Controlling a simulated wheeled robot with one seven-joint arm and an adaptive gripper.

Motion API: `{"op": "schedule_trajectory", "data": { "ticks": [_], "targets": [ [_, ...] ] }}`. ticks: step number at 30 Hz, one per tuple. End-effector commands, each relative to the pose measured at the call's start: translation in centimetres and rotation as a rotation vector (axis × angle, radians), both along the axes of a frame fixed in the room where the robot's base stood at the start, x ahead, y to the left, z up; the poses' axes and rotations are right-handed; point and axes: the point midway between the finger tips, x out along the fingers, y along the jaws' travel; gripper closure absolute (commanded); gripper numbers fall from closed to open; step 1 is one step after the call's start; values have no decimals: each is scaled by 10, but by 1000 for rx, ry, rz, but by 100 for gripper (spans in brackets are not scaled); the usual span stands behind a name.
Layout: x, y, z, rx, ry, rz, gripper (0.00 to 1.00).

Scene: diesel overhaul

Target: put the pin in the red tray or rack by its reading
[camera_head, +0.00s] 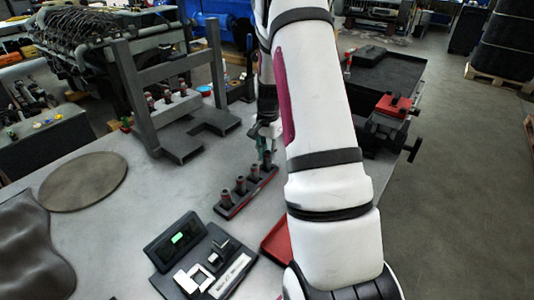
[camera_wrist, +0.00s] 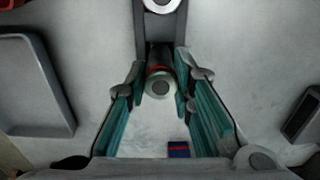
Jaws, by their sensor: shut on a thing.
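My gripper (camera_head: 266,138) is over the far end of a dark red rack (camera_head: 246,194) of upright dark pins on the table. In the wrist view its teal fingers (camera_wrist: 160,84) are closed on the sides of a pin (camera_wrist: 160,82), seen end-on with a pale round top and a red band. Whether the pin is still seated in the rack cannot be told. Other pins (camera_head: 240,185) stand in the rack nearer the camera. A red tray (camera_head: 275,240) lies nearer, partly hidden by my arm. A gauge with a green-lit display (camera_head: 180,238) stands left of the tray.
A grey press-like frame (camera_head: 140,95) stands at the back left of the table. A round mat (camera_head: 83,181) lies at left. A grey tray (camera_wrist: 38,85) and a small blue and red block (camera_wrist: 178,149) show in the wrist view. Bare table lies left of the rack.

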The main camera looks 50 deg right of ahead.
Motion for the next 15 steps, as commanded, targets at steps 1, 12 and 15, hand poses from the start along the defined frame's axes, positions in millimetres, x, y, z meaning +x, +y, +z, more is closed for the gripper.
{"op": "schedule_trajectory", "data": {
  "ticks": [1,12,15],
  "targets": [
    [0,0,0,0,0,0,100],
    [0,0,-9,0,0,-1,100],
    [0,0,-10,0,0,-1,100]
  ]
}}
